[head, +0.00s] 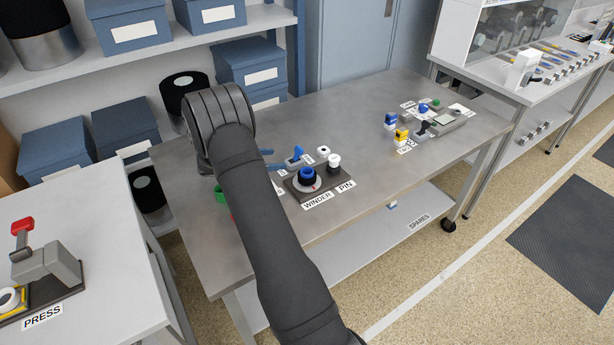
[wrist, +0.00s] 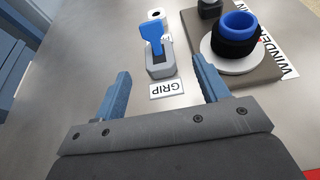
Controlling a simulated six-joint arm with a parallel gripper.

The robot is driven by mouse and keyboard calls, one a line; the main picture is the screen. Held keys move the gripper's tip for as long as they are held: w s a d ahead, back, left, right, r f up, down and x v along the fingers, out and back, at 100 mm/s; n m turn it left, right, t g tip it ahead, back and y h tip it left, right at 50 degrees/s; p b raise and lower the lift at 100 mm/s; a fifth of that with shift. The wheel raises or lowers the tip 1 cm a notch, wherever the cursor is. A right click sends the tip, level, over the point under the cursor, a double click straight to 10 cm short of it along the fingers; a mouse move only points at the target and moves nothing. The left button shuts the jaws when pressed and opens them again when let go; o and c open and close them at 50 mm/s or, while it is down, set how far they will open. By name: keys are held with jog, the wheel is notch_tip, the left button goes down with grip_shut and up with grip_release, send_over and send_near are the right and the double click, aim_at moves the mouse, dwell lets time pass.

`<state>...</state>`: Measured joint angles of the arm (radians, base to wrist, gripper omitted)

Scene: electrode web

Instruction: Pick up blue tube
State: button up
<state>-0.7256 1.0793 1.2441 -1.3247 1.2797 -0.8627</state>
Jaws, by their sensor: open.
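A blue tube (wrist: 240,24) stands upright on the winder's pale round disk, with a black band around its lower part. It also shows in the head view (head: 307,172), on the winder at the front of the middle table. My gripper (wrist: 160,66) is open and empty, with its two blue fingers apart. In the wrist view the tube is beyond and to the right of the right finger, not between the fingers. In the head view my arm hides most of the gripper, and only blue finger parts show left of the winder.
A grey block with a blue lever (wrist: 157,47), by the GRIP label (wrist: 167,89), lies ahead between the finger lines. A white-topped pin (head: 334,160) stands beside the winder. Small blue and yellow parts (head: 402,134) sit farther right. The table's middle is clear.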

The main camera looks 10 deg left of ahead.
jog(key=d+r+m+g+y, duration=0.1)
jog(key=d+r+m+g, duration=0.1)
jog(key=d, duration=0.1)
jog(key=s+d+r+m+g, duration=0.1)
jog(key=d+r+m+g, duration=0.1)
jog(key=d+g, duration=0.1)
jog(key=d+r+m+g+y, duration=0.1)
jog(key=d+r+m+g, duration=0.1)
jog(key=d, duration=0.2)
jog(key=shift+s+d+r+y, duration=0.25)
jog(key=shift+d+r+y, duration=0.05)
jog(key=shift+r, duration=0.05)
notch_tip(320, 180, up, 9)
jog(key=s+d+m+g+y, duration=0.2)
jog(key=m+g+y, duration=0.1)
jog(key=y, duration=0.4)
send_over(307, 173)
jog(key=s, duration=0.2)
jog(key=f, duration=1.2)
jog(key=shift+s+d, duration=0.15)
jog(key=shift+d, duration=0.2)
jog(key=shift+w+a+f, duration=0.1)
jog(key=shift+w+f, duration=0.1)
jog(key=shift+f, duration=1.15)
jog(key=shift+w+a+f, duration=0.1)
jog(key=shift+w+f, duration=0.1)
jog(key=shift+f, duration=1.1)
jog(key=c, duration=1.1)
jog(key=shift+r, duration=0.15)
